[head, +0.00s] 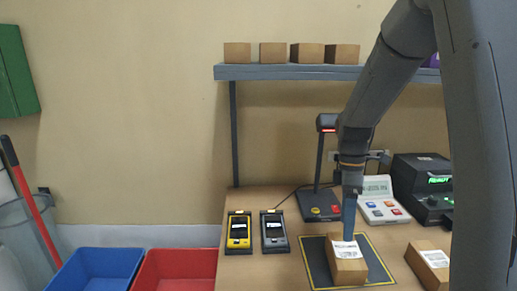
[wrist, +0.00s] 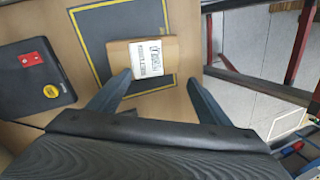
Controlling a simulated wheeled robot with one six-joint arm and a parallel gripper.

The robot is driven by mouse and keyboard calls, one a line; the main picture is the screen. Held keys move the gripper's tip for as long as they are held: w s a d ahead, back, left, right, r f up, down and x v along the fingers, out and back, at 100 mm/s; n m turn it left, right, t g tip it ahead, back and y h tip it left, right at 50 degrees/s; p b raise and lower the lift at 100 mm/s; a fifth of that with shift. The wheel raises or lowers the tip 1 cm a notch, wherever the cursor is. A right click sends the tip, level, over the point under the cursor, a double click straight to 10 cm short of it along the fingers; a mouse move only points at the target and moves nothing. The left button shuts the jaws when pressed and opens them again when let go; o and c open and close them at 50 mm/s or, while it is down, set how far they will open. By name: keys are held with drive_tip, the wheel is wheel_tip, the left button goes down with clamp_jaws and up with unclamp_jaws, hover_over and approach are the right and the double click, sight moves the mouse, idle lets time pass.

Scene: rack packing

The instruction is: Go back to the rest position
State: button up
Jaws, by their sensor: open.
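My gripper (wrist: 158,92) is open, with its two dark fingers apart in the wrist view. A labelled cardboard box (wrist: 150,62) lies beyond the fingertips, on a dark mat with a yellow border (wrist: 95,22). In the head view the gripper (head: 349,236) points down just behind the same box (head: 346,270), which sits on the mat (head: 318,262). The finger gap is seen edge-on there. I cannot tell the exact height of the fingertips over the box.
A second labelled box (head: 430,262) stands right of the mat. Two handheld devices (head: 239,232) (head: 274,231), a scanner stand (head: 320,205), a keypad scale (head: 382,205) and a printer (head: 424,185) are on the table. A shelf (head: 290,72) with boxes is above. Blue (head: 95,270) and red (head: 175,270) bins stand left.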

drive_tip(key=s+a+f+m+t+b, duration=0.2)
drive_tip(key=s+a+f+m, duration=0.1)
drive_tip(key=s+m, duration=0.3)
drive_tip(key=s+a+f+m+t+b, duration=0.2)
drive_tip(key=s+a+f+m, duration=0.1)
drive_tip(key=s+m, duration=0.3)
drive_tip(key=shift+s+a+m, duration=0.2)
drive_tip(key=shift+a+m, duration=0.6)
drive_tip(key=shift+m, duration=0.3)
